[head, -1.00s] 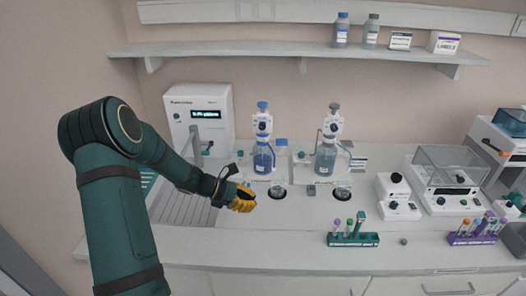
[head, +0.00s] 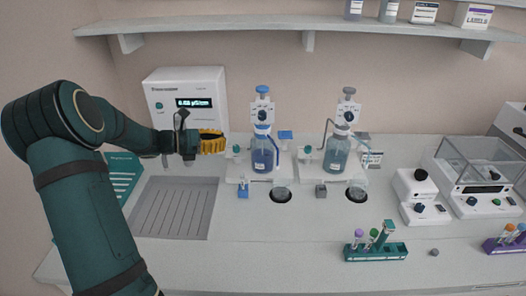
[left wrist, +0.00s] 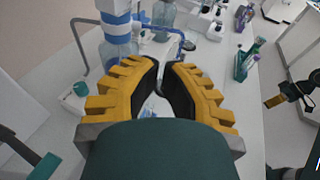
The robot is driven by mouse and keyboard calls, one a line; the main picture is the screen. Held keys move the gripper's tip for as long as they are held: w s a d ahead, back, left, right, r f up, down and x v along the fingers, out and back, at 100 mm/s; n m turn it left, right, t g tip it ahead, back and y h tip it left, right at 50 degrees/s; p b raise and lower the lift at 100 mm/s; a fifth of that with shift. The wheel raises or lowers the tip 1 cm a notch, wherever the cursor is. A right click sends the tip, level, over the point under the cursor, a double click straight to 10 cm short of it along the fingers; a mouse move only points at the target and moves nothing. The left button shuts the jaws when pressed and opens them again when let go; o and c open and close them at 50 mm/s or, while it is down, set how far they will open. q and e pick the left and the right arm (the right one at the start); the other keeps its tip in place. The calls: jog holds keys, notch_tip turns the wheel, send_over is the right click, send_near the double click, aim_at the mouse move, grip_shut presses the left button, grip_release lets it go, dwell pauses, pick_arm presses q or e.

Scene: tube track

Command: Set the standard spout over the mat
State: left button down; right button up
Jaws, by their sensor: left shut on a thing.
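My left gripper (head: 212,143) has yellow fingers and is left of the blue-collared dispenser bottle (head: 262,153), in front of the white instrument. In the left wrist view its fingers (left wrist: 163,72) are drawn close together; what they hold cannot be made out. A blue spout (left wrist: 181,41) bends right from a dispenser in that view. A second, grey-topped dispenser bottle (head: 337,155) stands to the right, with a thin tube arching at its left. Which spout is the standard one cannot be read. My right gripper (left wrist: 275,101) shows at the wrist view's right edge.
A white instrument with a display (head: 186,103) stands at the back left, behind a grey ribbed drain area (head: 175,210). A green tube rack (head: 375,252) is at the front right, with a balance (head: 480,183) beyond. The front counter between drain and rack is clear.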

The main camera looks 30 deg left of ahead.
pick_arm(q)
jog(key=f+b+x, duration=0.1)
jog(key=x, duration=1.3)
jog(key=shift+w+f, duration=0.2)
jog(key=shift+f, duration=0.1)
pick_arm(e)
jog(key=shift+x, duration=1.1)
jog(key=shift+s+d, duration=0.15)
jog(key=shift+s, duration=0.1)
